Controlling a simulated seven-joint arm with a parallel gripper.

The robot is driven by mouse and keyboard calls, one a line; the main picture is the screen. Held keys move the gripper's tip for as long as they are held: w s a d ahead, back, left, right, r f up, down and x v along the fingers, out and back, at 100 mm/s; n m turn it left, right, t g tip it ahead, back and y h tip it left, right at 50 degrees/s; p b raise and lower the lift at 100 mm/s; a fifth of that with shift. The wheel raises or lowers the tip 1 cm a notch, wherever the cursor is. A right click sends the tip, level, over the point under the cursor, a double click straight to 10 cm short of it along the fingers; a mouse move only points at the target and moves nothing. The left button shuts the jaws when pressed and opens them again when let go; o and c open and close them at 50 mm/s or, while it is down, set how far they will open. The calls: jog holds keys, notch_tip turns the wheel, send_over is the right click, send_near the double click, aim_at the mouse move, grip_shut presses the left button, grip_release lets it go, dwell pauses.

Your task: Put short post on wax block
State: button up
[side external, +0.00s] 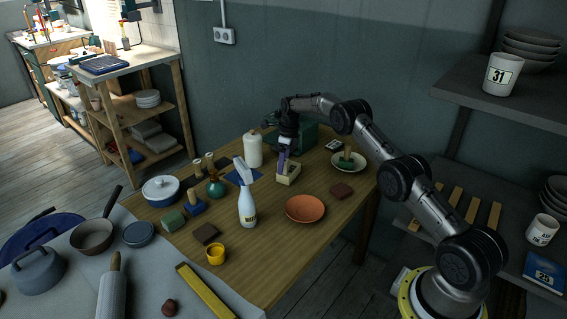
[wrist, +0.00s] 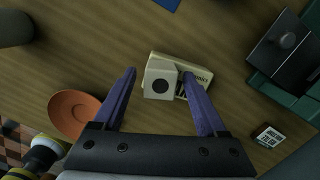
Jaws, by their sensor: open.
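A cream wax block (side external: 288,178) lies on the wooden table; in the wrist view its lettered face (wrist: 196,82) shows partly. A pale, squarish piece with a dark round spot on its top, seemingly the short post (wrist: 160,80), overlaps the block's left part in the wrist view and appears to rest on it. My gripper (wrist: 159,74) is open, its purple fingers apart on either side of this piece, with visible gaps. In the side view my gripper (side external: 284,160) is low over the block, and its fingers hide most of the post.
An orange bowl (side external: 305,208) stands in front of the block. A white spray bottle (side external: 247,207) and a cream bottle (side external: 253,150) stand to the left. A plate (side external: 360,163) with a green-based piece is to the right. A green box (side external: 300,134) is behind.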

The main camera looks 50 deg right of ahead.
aim_at(287, 161)
notch_tip(287, 161, up, 12)
jog(key=s, duration=0.1)
jog(key=s+a+r+n+t, duration=0.1)
jog(key=s+a+r+n, duration=0.65)
jog(key=r, duration=0.25)
jog(key=s+a+r+n+t, duration=0.1)
jog(key=s+a+r+n, duration=0.65)
jog(key=r, duration=0.35)
jog(key=s+a+r+n+t, duration=0.1)
jog(key=s+a+n, duration=0.25)
jog(key=s, duration=0.35)
jog(key=s+a+r+n, duration=0.1)
jog(key=s+a+n, duration=0.25)
jog(key=s, duration=0.35)
jog(key=s+a+f+n, duration=0.1)
jog(key=s+f+n, duration=0.2)
jog(key=s, duration=0.4)
jog(key=s+a+f+n+t, duration=0.1)
jog(key=s+f+n, duration=0.3)
jog(key=s+n, duration=0.2)
jog(key=shift+s+a+f+h, duration=0.2)
jog(key=shift+s+a+h, duration=0.1)
jog(key=shift+s, duration=0.5)
